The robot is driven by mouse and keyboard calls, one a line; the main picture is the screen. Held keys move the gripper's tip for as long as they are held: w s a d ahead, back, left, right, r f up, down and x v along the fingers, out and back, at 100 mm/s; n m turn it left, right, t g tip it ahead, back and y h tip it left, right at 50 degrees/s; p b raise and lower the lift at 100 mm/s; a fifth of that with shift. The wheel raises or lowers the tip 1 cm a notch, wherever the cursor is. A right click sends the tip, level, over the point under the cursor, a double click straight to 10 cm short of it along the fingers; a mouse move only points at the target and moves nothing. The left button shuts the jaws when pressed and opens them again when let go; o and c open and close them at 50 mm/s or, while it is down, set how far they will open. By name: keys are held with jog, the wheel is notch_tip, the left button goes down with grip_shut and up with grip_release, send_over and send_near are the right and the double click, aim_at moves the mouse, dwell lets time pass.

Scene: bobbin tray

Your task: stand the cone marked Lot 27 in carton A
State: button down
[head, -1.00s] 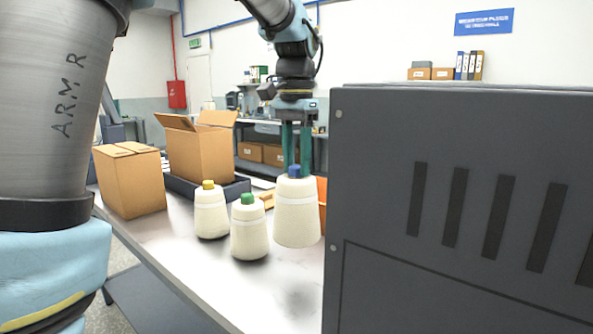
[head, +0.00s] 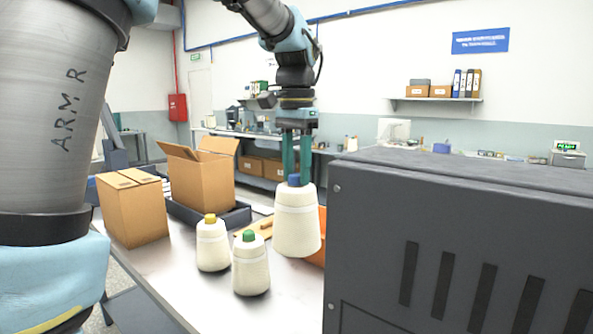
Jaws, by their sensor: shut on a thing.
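My gripper (head: 295,160) points down and is shut on the blue top of a large cream cone (head: 297,222). The cone hangs upright, apparently above the table. No lot marking can be read on it. A cream cone with a yellow top (head: 212,247) and one with a green top (head: 250,267) stand upright on the table to its left. An open carton (head: 202,180) with raised flaps stands further back, and a closed carton (head: 135,208) stands left of it. No letter shows on either carton, so I cannot tell which is carton A.
A large dark grey cabinet (head: 455,240) fills the right side and hides part of the table. A dark tray (head: 237,216) lies by the open carton. An orange thing (head: 318,250) shows partly behind the held cone. The table's (head: 186,285) left front is clear.

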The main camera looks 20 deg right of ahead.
notch_tip(320, 180, up, 12)
jog(key=p, duration=1)
jog(key=shift+r, duration=0.15)
